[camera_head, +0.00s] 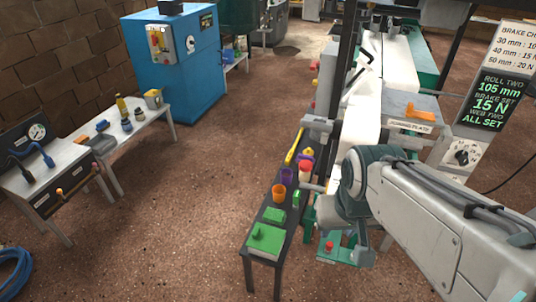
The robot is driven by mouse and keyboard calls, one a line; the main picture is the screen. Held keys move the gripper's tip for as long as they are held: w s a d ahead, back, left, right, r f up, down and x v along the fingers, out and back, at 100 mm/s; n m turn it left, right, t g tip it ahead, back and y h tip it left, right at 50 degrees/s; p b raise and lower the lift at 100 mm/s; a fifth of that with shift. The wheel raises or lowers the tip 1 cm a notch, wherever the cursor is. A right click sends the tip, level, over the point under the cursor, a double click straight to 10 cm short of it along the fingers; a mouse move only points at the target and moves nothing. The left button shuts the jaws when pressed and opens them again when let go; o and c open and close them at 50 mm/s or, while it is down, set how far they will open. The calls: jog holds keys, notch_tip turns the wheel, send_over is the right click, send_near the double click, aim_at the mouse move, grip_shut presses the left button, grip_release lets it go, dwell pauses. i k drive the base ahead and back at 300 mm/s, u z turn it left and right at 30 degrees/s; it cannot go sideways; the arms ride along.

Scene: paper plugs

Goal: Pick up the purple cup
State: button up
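A purple cup (287,176) stands upright on a narrow dark bench, just behind an orange cup (279,193). A second purple item (307,154) is farther back on the bench, partly covered by a yellow-orange thing and a red and white item. My arm comes in from the right, and its end, with my gripper (311,187), is just right of the purple cup and apart from it in the picture. The fingers are small and partly hidden by my wrist, so I cannot tell if they are open or shut.
The narrow bench (260,262) also holds green blocks (268,239) and a yellow tool (295,146). A machine with white rolls (361,112) stands close on the right. A blue cabinet (190,80) and a small table (150,118) are on the left. The floor between is clear.

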aim_at(286, 174)
jog(key=u, duration=1.7)
jog(key=i, duration=3.3)
jog(key=z, duration=2.4)
jog(key=i, duration=2.1)
jog(key=z, duration=0.4)
